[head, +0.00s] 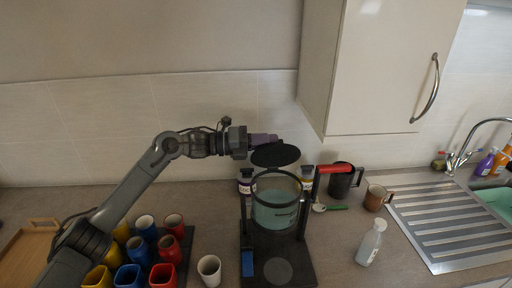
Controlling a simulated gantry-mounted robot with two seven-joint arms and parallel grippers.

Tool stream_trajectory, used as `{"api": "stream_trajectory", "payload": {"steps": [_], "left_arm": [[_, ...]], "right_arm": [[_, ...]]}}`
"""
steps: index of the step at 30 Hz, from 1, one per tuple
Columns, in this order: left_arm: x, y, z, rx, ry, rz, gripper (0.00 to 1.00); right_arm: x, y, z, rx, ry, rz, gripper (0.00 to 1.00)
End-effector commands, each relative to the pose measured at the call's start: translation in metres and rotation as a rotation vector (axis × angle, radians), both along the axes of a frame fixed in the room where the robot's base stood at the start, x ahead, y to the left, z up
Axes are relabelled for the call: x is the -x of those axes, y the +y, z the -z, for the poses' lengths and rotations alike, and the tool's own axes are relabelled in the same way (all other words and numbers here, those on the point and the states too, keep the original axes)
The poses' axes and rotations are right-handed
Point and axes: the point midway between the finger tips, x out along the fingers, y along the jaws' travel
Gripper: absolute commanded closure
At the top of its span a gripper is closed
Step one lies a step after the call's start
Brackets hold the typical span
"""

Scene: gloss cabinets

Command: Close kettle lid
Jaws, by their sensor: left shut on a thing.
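The kettle (276,215) stands upright on a dark tray in the middle of the counter. It has a clear body with a teal tint, a dark rim and a red-topped handle (336,169) on its right. Its round black lid (276,155) is raised above the rim, tilted and apart from the opening. My left gripper (266,141) reaches in from the left and is shut on the lid's upper back edge; its fingertips are small and partly hidden there. My right gripper is out of view.
Several coloured cups (145,226) stand under my left arm, with a white cup (209,268) beside them. Jars flank the kettle's back. Dark mug (342,181), brown mug (374,198) and spray bottle (371,243) stand right. A wall cabinet (385,70) hangs above right.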

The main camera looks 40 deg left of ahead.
Motion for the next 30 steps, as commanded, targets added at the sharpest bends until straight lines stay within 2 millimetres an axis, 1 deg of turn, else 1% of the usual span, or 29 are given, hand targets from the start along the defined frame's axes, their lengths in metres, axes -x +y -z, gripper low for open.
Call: {"api": "stream_trajectory", "payload": {"steps": [1,12,21,30], "left_arm": [[0.003,-0.005,0.011,-0.031,-0.036,0.004,1.00],[0.029,-0.028,0.032,-0.260,-0.300,0.005,1.00],[0.047,-0.043,0.056,-0.444,-0.513,0.006,1.00],[0.057,-0.052,0.080,-0.599,-0.695,0.005,1.00]], "right_arm": [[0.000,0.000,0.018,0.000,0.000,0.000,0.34],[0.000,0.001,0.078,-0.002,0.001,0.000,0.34],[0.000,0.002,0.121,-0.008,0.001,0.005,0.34],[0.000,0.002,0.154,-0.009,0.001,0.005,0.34]]}}
